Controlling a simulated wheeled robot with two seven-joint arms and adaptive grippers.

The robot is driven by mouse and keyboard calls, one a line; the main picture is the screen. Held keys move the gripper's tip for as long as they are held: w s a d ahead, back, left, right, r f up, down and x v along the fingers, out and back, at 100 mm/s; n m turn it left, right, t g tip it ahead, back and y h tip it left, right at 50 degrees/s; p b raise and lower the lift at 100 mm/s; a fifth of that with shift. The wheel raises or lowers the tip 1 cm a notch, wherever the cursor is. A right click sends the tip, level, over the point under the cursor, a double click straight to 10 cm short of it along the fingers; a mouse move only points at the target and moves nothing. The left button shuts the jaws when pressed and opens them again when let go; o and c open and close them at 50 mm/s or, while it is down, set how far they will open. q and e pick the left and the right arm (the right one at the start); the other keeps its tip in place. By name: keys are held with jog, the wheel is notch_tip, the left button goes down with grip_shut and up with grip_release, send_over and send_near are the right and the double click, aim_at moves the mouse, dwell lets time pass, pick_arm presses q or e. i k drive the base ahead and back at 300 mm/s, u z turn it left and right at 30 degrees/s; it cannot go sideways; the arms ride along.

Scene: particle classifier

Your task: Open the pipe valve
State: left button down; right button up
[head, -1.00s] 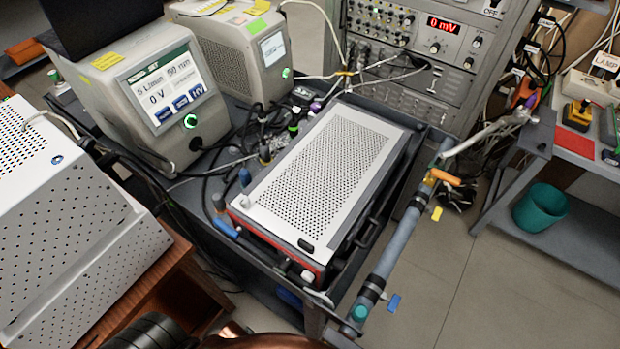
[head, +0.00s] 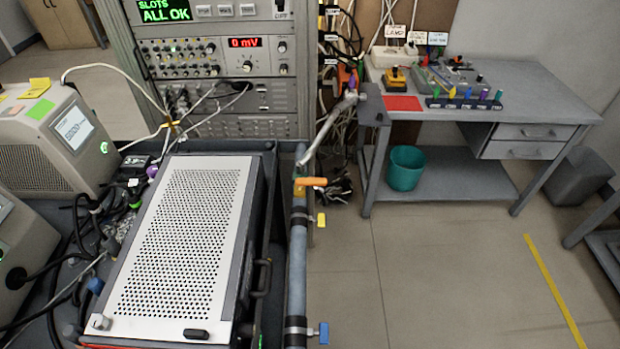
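A grey pipe (head: 298,250) runs along the right side of the cart, with dark bands around it. An orange valve handle (head: 311,182) sits near the pipe's far end and points to the right, across the pipe. A small yellow handle or tag (head: 321,220) sticks out below it, and a blue one (head: 323,333) is at the near end. A silvery hose (head: 325,133) rises from the far end of the pipe toward the desk. Neither of my grippers shows in the head view.
A white perforated box (head: 180,240) fills the cart left of the pipe. An instrument rack (head: 225,75) stands behind it. A grey desk (head: 520,95) with a teal bin (head: 405,168) under it is at the right. The floor (head: 430,265) right of the pipe is clear.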

aim_at(300, 182)
jog(key=k, duration=1)
jog(key=z, duration=1.2)
jog(key=i, duration=1.75)
jog(key=u, duration=2.45)
jog(key=i, duration=0.4)
jog(key=z, duration=0.1)
